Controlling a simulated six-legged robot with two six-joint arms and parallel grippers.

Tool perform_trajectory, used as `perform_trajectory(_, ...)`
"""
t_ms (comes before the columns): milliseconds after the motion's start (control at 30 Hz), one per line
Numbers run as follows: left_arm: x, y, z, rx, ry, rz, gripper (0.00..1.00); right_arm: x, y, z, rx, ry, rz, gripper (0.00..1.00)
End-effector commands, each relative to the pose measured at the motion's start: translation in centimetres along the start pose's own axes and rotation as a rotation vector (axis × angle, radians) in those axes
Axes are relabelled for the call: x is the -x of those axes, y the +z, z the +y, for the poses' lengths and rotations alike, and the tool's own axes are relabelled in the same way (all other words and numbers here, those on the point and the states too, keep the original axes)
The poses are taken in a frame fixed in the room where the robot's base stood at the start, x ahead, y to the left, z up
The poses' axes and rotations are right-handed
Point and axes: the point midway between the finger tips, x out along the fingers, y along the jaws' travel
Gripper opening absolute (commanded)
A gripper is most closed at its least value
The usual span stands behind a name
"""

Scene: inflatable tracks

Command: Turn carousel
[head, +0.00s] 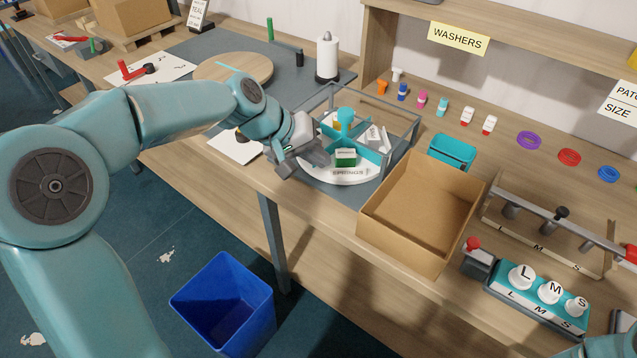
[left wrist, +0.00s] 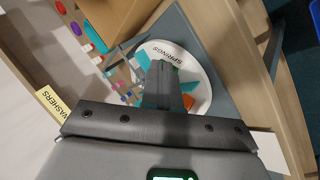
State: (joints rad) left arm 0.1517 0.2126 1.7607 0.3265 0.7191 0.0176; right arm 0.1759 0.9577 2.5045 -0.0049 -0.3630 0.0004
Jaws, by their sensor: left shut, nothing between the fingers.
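The carousel (head: 352,178) is a round white turntable with teal dividers and a "SPRINGS" label on its front rim. It sits inside a grey open frame (head: 408,140) on the bench. A green and white box (head: 345,157) stands in its front compartment, and an orange item (left wrist: 178,102) shows in the left wrist view. My left gripper (head: 316,158) is shut and empty at the carousel's left front side. In the left wrist view its fingers (left wrist: 164,72) lie over the disc (left wrist: 202,62). I cannot tell if they touch a divider. My right gripper is out of view.
An open cardboard box (head: 420,205) stands right of the carousel, with a small teal bin (head: 452,152) behind it. A round wooden board (head: 235,68) and a white roll (head: 327,56) are behind left. A blue bin (head: 225,305) stands on the floor.

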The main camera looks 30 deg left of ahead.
Motion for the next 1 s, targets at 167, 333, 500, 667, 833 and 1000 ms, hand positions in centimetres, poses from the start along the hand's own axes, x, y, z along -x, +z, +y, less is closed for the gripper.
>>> perform_trajectory(167,2.6,-1.7,-7.3,-0.163,-0.155,0.128,0.0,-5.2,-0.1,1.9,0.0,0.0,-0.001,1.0)
perform_trajectory(333,3.0,-1.9,-8.3,-0.143,-0.159,0.15,0.0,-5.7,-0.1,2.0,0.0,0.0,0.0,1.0)
perform_trajectory(500,0.9,-2.2,-8.5,-0.141,-0.159,0.146,0.0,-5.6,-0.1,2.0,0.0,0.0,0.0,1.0)
perform_trajectory(667,-2.5,-2.8,-9.0,-0.141,-0.159,0.145,0.0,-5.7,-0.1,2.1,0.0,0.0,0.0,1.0)
perform_trajectory(833,-6.1,-3.4,-9.5,-0.141,-0.159,0.146,0.0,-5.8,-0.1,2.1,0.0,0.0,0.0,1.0)
perform_trajectory(1000,-7.8,-3.4,-7.6,-0.145,-0.157,0.148,0.0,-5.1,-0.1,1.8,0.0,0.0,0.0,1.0)
